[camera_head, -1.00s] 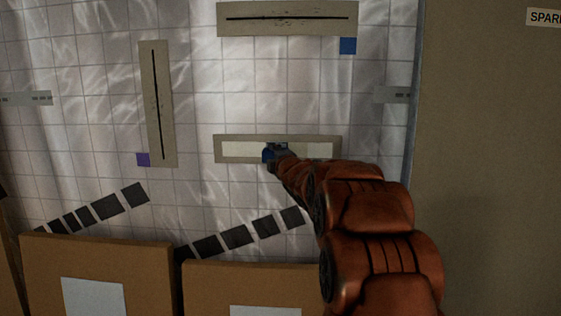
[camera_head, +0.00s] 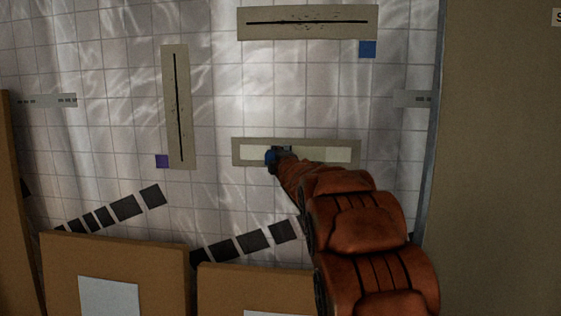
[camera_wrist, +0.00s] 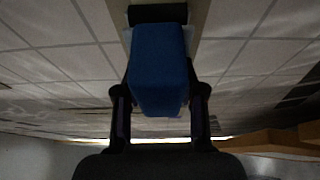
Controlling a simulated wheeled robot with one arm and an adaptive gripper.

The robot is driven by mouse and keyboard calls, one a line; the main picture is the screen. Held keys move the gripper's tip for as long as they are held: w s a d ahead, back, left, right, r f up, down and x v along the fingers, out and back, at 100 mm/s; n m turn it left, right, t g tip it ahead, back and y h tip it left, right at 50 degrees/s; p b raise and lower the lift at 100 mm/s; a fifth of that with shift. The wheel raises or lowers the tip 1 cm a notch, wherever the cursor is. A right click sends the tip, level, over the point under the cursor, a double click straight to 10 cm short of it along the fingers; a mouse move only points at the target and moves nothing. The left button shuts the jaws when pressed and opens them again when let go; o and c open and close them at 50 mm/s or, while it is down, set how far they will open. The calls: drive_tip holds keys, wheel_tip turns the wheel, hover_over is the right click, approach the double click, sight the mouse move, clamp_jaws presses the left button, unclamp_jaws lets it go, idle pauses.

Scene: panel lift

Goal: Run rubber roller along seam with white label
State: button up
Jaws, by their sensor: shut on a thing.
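My gripper (camera_head: 284,155) is at the lower horizontal seam strip (camera_head: 243,159), a beige panel with a pale band along its middle. In the wrist view, my gripper (camera_wrist: 159,92) is shut on the blue handle (camera_wrist: 159,70) of the rubber roller. Its black roller (camera_wrist: 158,13) lies across the strip and seems to touch it, though contact is hard to confirm. In the head view, the roller is left of the strip's middle. No white label is distinct beside this strip; my arm hides the area below its right part.
A vertical seam strip (camera_head: 184,140) has a purple label (camera_head: 161,161). An upper seam strip (camera_head: 340,32) has a blue label (camera_head: 367,49). Brown boards (camera_head: 115,262) stand below. A beige wall or panel (camera_head: 500,150) is at the right.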

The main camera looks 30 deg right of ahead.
drive_tip(key=shift+w+a+f+b, duration=0.1)
drive_tip(key=shift+w+a+b, duration=0.4)
drive_tip(key=shift+w+a, duration=0.4)
drive_tip(key=shift+w+a+b, duration=0.55)
drive_tip(key=shift+w+a, duration=0.15)
drive_tip(key=shift+a, duration=0.45)
drive_tip(key=shift+w+a+f+b, duration=0.1)
drive_tip(key=shift+w+a+b, duration=0.4)
drive_tip(key=shift+w+a, duration=0.4)
drive_tip(key=shift+w+a+b, duration=0.8)
drive_tip(key=shift+w+a, duration=0.95)
drive_tip(key=shift+a, duration=0.8)
drive_tip(key=shift+s+d+r+p, duration=0.1)
drive_tip(key=shift+s+d+p, duration=0.75)
drive_tip(key=shift+s+d, duration=0.6)
drive_tip(key=shift+s+d+r+p, duration=0.1)
drive_tip(key=shift+s+d+p, duration=0.85)
drive_tip(key=shift+d, duration=0.95)
drive_tip(key=shift+s+d+r+p, duration=0.1)
drive_tip(key=shift+s+d+p, duration=0.65)
drive_tip(key=shift+s+d, duration=0.75)
drive_tip(key=shift+s+d+f+p, duration=0.1)
drive_tip(key=shift+s+d+p, duration=0.15)
drive_tip(key=shift+d, duration=0.25)
drive_tip(key=shift+s+d+f+p, duration=0.1)
drive_tip(key=shift+s+d+p, duration=0.15)
drive_tip(key=shift+d, duration=0.25)
